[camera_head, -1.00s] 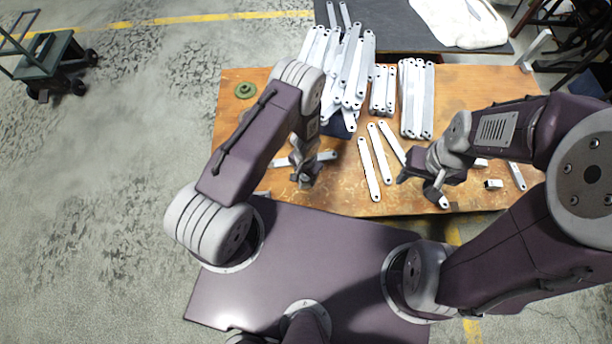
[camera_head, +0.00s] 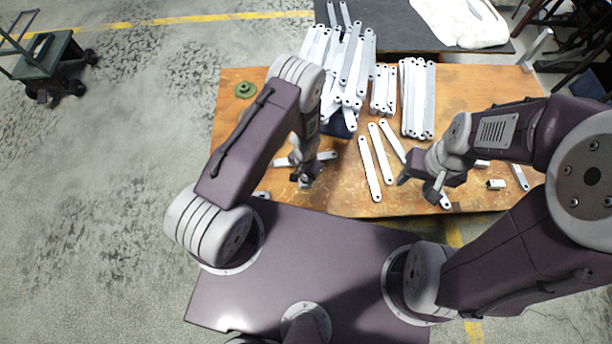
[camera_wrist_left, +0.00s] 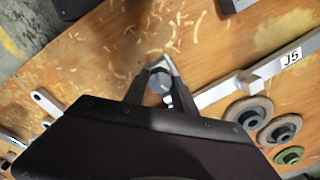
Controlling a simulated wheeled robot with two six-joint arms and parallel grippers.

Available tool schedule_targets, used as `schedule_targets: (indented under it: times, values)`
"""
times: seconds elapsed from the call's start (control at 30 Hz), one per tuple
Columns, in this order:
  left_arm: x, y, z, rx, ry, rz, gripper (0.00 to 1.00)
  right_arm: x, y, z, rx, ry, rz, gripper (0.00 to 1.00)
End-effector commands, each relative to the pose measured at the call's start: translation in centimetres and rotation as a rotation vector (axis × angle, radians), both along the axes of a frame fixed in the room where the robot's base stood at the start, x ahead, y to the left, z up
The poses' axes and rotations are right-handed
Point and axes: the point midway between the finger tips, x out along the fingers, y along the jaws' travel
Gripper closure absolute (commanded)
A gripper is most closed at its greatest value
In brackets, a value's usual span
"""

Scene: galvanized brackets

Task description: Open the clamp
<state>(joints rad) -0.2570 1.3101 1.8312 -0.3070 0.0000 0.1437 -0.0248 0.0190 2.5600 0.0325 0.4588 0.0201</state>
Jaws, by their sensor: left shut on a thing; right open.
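My left gripper (camera_head: 305,178) is low over the near left part of the wooden table. In the left wrist view its fingers (camera_wrist_left: 163,72) are closed around a small grey rounded piece (camera_wrist_left: 160,83). I cannot tell whether this piece is part of the clamp. A grey bar (camera_wrist_left: 219,91) with a white "J5" label (camera_wrist_left: 291,58) lies just right of the fingers; how it joins the gripped piece is hidden. My right gripper (camera_head: 422,186) is open, over the table's near edge, beside small pale metal parts.
Pale brackets (camera_head: 345,62) are heaped at the back of the table (camera_head: 237,128), with loose strips (camera_head: 370,168) in the middle. A green disc (camera_head: 245,90) lies at the far left; it also shows in the wrist view (camera_wrist_left: 289,156) beside brownish discs (camera_wrist_left: 250,112).

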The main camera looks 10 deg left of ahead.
Motion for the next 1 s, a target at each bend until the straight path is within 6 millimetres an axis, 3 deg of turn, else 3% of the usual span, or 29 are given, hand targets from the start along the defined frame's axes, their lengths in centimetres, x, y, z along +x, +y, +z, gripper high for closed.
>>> schedule_targets:
  times: [0.1,0.17,0.5,0.53,0.57,1.0]
  values:
    - [-0.02,0.01,-0.02,0.000,0.001,0.029,1.00,0.00,0.00,0.00,0.000,0.000,0.000,0.52]
    - [-0.03,0.01,-0.01,0.000,0.001,0.149,1.00,0.00,0.00,0.02,0.000,0.000,0.000,0.52]
    - [-0.03,0.00,-0.03,0.000,0.001,1.345,1.00,0.00,0.00,-0.04,0.000,0.000,0.000,0.52]
    - [-0.04,0.01,-0.03,0.000,0.001,1.326,0.59,0.00,0.00,-0.04,0.000,0.000,0.000,0.52]
    - [-0.04,0.01,-0.03,0.000,0.001,1.320,0.53,0.00,0.00,-0.04,0.000,0.000,0.000,0.52]
    - [-0.02,0.01,0.03,-0.001,0.000,1.312,0.53,0.00,0.00,0.01,0.000,0.000,0.000,0.52]
